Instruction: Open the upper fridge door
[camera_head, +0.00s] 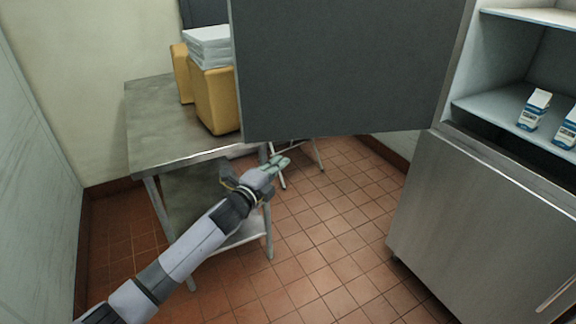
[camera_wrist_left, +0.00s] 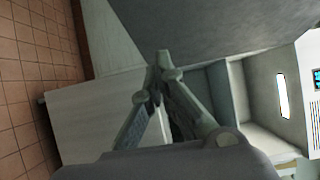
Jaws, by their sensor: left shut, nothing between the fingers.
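The upper fridge door (camera_head: 345,65) stands swung wide open to the left, a dark grey panel across the upper middle of the head view. It also shows in the left wrist view (camera_wrist_left: 200,25). The fridge's upper compartment (camera_head: 500,75) is exposed, with white shelves and cartons. My left gripper (camera_head: 280,163) is just below the door's lower edge in the picture. Its fingers meet at the tips in the left wrist view (camera_wrist_left: 163,65), with nothing between them. Whether it touches the door, I cannot tell. My right gripper is not in view.
The lower fridge door (camera_head: 490,225) is closed. A carton (camera_head: 534,110) stands on the fridge shelf at right. A steel table (camera_head: 150,125) with yellow containers (camera_head: 215,100) and white stacked boxes (camera_head: 208,45) stands behind my left arm. Tiled floor (camera_head: 335,235) is clear between table and fridge.

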